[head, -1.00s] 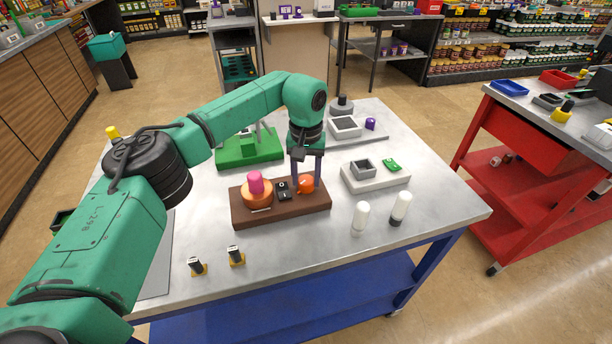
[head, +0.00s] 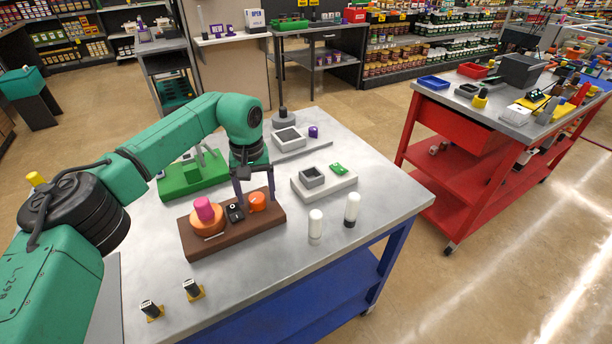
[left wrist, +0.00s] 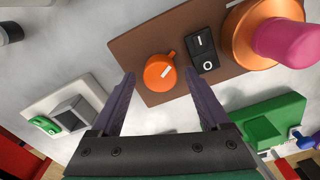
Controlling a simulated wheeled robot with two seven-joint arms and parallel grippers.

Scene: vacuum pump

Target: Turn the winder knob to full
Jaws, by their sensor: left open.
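A round orange knob (head: 257,202) sits on a brown board (head: 190,245). In the left wrist view the knob (left wrist: 155,78) carries a white pointer mark. My left gripper (head: 256,193) is open, its dark fingers pointing down at the knob. In the left wrist view its fingertips (left wrist: 160,76) appear on either side of the knob, with gaps; I cannot tell how far down they reach. Beside the knob is a black I/O switch (left wrist: 202,53), then an orange cylinder (left wrist: 245,40) with a pink dome (left wrist: 288,42). My right gripper is out of view.
A green stand (head: 190,178) is behind the board. A pale block with a grey tray (head: 330,188) is to its right, near two white-topped cylinders (head: 316,224). Two small black-and-yellow pieces (head: 192,289) lie in front.

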